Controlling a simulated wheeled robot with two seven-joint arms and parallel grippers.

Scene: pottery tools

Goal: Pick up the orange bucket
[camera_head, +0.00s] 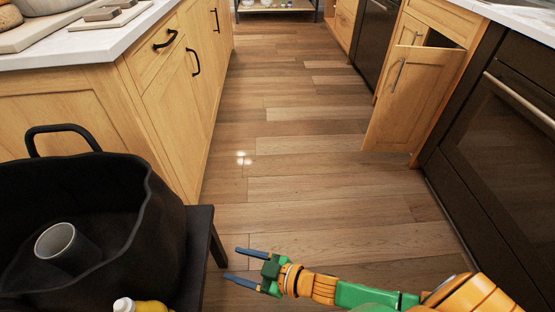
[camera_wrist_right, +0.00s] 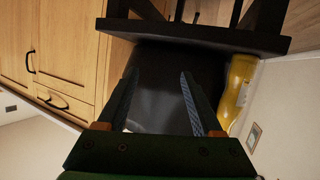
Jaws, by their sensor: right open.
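I see no orange bucket in either view. A large black bucket or pot (camera_head: 165,235) with a raised handle stands at the left of the head view, with a grey cup (camera_head: 62,245) inside it. In the wrist view a dark body that looks like this bucket (camera_wrist_right: 158,95) lies beyond my fingers. My right gripper (camera_head: 234,264) is open and empty, just right of the black stand under the bucket, with its fingers pointing left. Its two fingers also show in the wrist view (camera_wrist_right: 160,74). My left gripper is not in view.
The black stand (camera_head: 201,222) has its edge near my right fingertips. A yellow bottle (camera_head: 150,307) stands by the bucket; the wrist view shows it too (camera_wrist_right: 238,90). Wooden cabinets (camera_head: 165,120) line the left. A cabinet door (camera_head: 392,105) hangs open at right. The wooden floor (camera_head: 310,150) between is clear.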

